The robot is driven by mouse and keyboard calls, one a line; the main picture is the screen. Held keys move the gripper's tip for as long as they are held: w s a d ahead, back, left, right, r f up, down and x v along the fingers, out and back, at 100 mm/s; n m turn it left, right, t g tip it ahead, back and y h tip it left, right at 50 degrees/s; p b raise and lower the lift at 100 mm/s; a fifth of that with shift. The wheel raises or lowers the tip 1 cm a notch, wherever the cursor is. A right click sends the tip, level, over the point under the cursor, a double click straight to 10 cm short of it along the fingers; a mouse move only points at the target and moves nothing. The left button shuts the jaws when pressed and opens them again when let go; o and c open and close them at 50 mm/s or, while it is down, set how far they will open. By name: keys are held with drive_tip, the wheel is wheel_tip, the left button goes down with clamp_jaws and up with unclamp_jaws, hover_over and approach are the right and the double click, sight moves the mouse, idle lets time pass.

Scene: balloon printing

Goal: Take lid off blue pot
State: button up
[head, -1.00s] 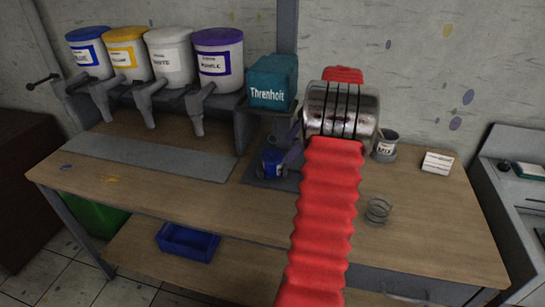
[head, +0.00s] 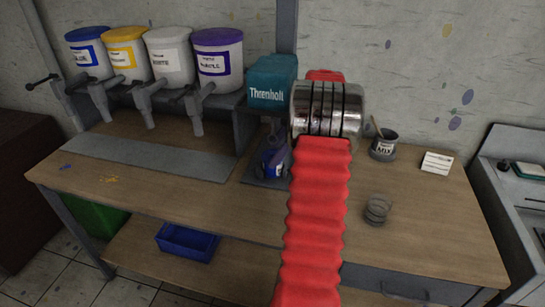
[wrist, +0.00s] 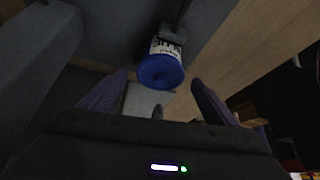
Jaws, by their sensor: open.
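A small pot (head: 272,160) with a white label and blue parts stands under the teal Threnholt machine in the head view. In the wrist view this pot (wrist: 162,65) shows its round blue end and part of its label, near the fingertips. My gripper (wrist: 158,78) is open, with one purple finger on each side of the picture and nothing held. I cannot tell whether it touches the pot. My arm hides the gripper in the head view. A larger tub labelled blue (head: 90,55), with a blue lid, stands at the left end of the dispenser rack.
The teal Threnholt machine (head: 272,82) stands close to my arm. Yellow (head: 125,58), white (head: 170,55) and purple (head: 219,62) tubs stand in the rack. A mix cup (head: 383,147), a wire coil (head: 377,210) and a white card stack (head: 437,162) lie right of my arm.

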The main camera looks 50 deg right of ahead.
drive_tip(key=shift+c, duration=0.6)
drive_tip(key=c, duration=0.9)
drive_tip(key=shift+r, duration=0.15)
drive_tip(key=shift+r, duration=0.3)
drive_tip(key=s+d, duration=0.3)
drive_tip(key=s, duration=0.2)
drive_tip(key=s+d, duration=0.3)
drive_tip(key=s, duration=0.2)
drive_tip(key=s+d, duration=0.4)
drive_tip(key=s, duration=0.1)
drive_tip(key=shift+d+r, duration=0.1)
drive_tip(key=shift+r, duration=0.2)
